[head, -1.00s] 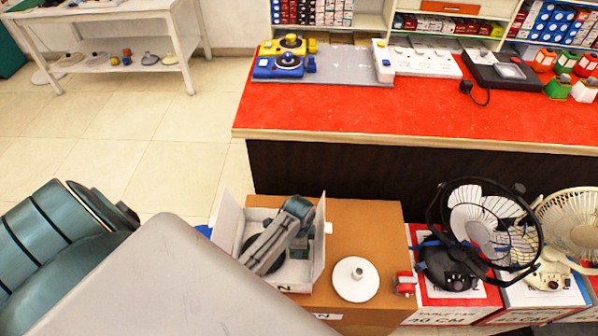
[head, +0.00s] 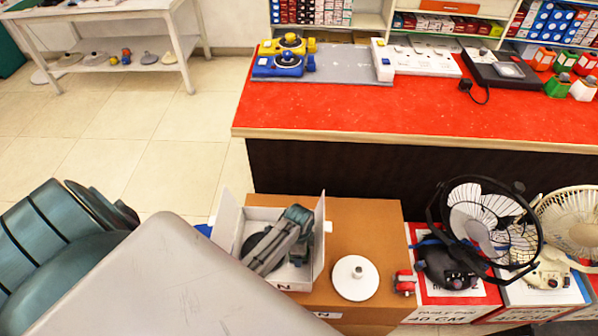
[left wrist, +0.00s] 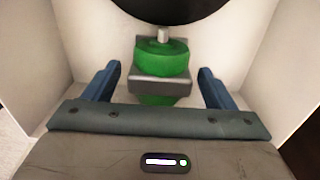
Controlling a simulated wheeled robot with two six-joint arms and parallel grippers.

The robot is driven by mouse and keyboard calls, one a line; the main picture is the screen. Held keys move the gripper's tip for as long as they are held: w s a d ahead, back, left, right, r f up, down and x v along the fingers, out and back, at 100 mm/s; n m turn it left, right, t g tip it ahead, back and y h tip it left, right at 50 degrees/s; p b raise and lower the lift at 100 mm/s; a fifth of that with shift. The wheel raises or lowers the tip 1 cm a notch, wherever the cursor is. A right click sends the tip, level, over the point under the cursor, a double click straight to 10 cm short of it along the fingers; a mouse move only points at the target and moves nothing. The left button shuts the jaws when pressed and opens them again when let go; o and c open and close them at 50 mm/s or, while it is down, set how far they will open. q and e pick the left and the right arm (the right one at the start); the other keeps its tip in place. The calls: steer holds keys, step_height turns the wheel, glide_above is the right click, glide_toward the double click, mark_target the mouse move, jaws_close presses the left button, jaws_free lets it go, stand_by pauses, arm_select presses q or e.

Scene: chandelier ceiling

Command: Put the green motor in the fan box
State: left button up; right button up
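The fan box (head: 319,245) is a white open box on top of a brown carton in the head view. My left gripper (head: 278,240) reaches down into it, covering much of its inside. In the left wrist view the green motor (left wrist: 163,58), with a grey band and a pale shaft, is inside white box walls (left wrist: 40,50). It lies between the two blue fingers of my left gripper (left wrist: 158,70), which are open with a gap on both sides. A black round part (left wrist: 180,8) is just beyond the motor. My right gripper is not in view.
A white round base (head: 355,290) lies on the brown carton (head: 365,225) right of the fan box. A small red-and-white item (head: 404,283) and fans (head: 480,235) on boxes stand further right. Behind is a red-topped counter (head: 330,115) with blue and yellow motors (head: 280,66).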

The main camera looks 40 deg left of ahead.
arm_select(q)
step_height(320, 180, up, 12)
steer(key=shift+r, duration=0.15)
stand_by(0.5)
steer(key=shift+s, duration=0.1)
